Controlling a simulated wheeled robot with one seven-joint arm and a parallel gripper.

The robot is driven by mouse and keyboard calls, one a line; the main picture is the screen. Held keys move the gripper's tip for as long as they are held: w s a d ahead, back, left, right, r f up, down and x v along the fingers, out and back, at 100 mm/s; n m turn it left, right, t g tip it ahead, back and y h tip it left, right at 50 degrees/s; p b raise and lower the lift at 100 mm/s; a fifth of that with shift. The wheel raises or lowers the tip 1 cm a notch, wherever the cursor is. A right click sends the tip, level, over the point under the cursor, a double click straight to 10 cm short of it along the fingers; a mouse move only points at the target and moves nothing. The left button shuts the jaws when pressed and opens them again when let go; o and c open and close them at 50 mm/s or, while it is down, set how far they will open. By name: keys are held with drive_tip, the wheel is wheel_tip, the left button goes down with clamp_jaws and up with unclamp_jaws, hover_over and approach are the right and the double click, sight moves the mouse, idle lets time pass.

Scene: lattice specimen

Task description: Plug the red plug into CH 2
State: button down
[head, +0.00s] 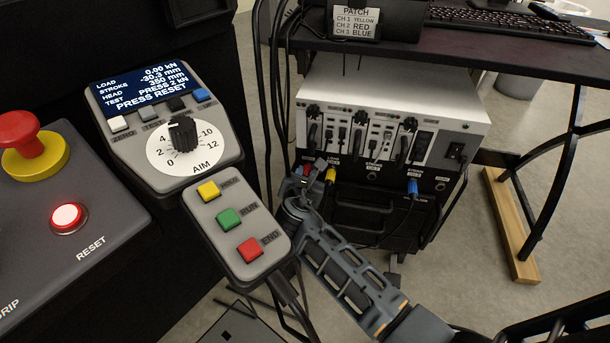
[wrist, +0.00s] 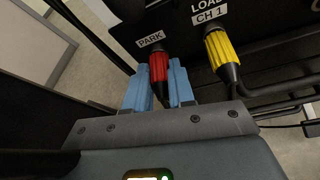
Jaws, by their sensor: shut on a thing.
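The red plug (wrist: 158,66) sits at the socket labelled PARK, its dark cable running down between my fingers. My gripper (wrist: 158,88) has its two blue fingers closed on either side of the plug. In the head view the red plug (head: 306,170) is a small patch at the left end of the box's lower front, partly hidden by my gripper (head: 302,183). The yellow plug (wrist: 220,50) is in CH 1, just right of it. An empty-looking round socket (head: 372,177) lies between the yellow and blue plugs; its label is too small to read surely.
The blue plug (head: 412,187) is farther right on the box (head: 455,112). The patch sign (head: 356,22) lists CH 1 yellow, CH 2 red, CH 3 blue. Black cables hang left of the box. A button pendant (head: 237,226) and control panel (head: 165,125) stand at the left.

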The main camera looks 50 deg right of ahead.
drive_tip(key=shift+s+a+p, duration=0.3)
drive_tip(key=shift+a+p, duration=0.2)
drive_tip(key=shift+a, duration=0.15)
idle(0.8)
drive_tip(key=shift+s+a+p, duration=0.4)
drive_tip(key=shift+s+a, duration=0.1)
drive_tip(key=shift+a, duration=0.4)
drive_tip(key=shift+s+a+p, duration=0.4)
drive_tip(key=shift+s+a, duration=0.05)
drive_tip(key=shift+a, duration=0.45)
